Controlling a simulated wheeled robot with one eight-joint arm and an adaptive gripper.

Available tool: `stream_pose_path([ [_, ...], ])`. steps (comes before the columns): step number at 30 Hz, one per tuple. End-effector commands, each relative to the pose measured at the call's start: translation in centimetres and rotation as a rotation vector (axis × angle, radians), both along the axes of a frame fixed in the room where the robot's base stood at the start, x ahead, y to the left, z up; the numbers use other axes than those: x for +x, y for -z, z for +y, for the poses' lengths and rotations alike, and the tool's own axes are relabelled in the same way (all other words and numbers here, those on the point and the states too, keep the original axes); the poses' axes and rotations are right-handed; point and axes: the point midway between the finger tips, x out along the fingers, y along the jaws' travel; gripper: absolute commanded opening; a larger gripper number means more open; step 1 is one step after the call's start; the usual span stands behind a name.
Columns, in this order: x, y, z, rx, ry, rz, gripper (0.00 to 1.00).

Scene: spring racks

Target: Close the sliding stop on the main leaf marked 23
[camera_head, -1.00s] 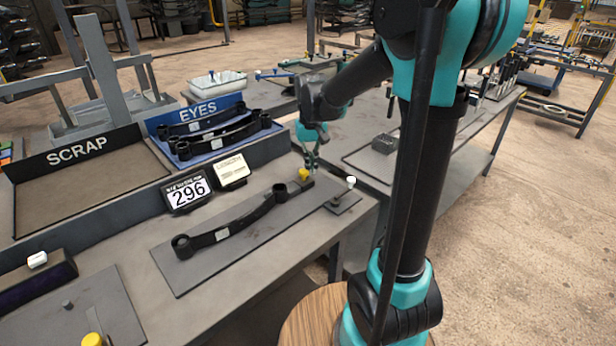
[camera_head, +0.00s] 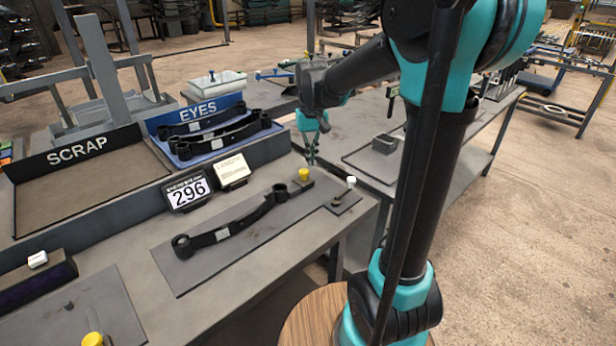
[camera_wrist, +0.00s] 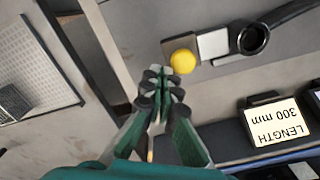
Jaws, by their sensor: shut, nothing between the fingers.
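A black leaf spring (camera_head: 235,222) with an eye at each end lies on a grey plate (camera_head: 190,262) on the bench. I cannot read a mark 23 on it; a small light label sits on its body. A yellow knob (camera_head: 304,174) on a small block stands by the leaf's right eye. In the wrist view the yellow knob (camera_wrist: 183,61) is just ahead and right of my fingertips, beside a pale block (camera_wrist: 212,44) and the eye (camera_wrist: 253,39). My gripper (camera_head: 312,160) is shut and empty, pointing down above and slightly behind the knob, apparently apart from it.
A white-topped knob (camera_head: 350,182) stands on a small plate to the right. A display reading 296 (camera_head: 188,192) and a LENGTH 300 mm sign (camera_wrist: 276,122) stand behind the leaf. The blue EYES tray (camera_head: 238,145) holds more leaves; the SCRAP tray (camera_head: 95,190) is empty.

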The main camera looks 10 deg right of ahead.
Motion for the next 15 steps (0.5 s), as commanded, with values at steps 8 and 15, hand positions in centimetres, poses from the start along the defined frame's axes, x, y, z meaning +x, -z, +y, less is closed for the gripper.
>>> stream_pose_path([
  [8, 0.0, -1.6, 0.0, 0.000, 0.000, 0.000, 0.00],
  [15, 0.0, -2.9, 0.0, 0.000, 0.000, 0.000, 0.00],
])
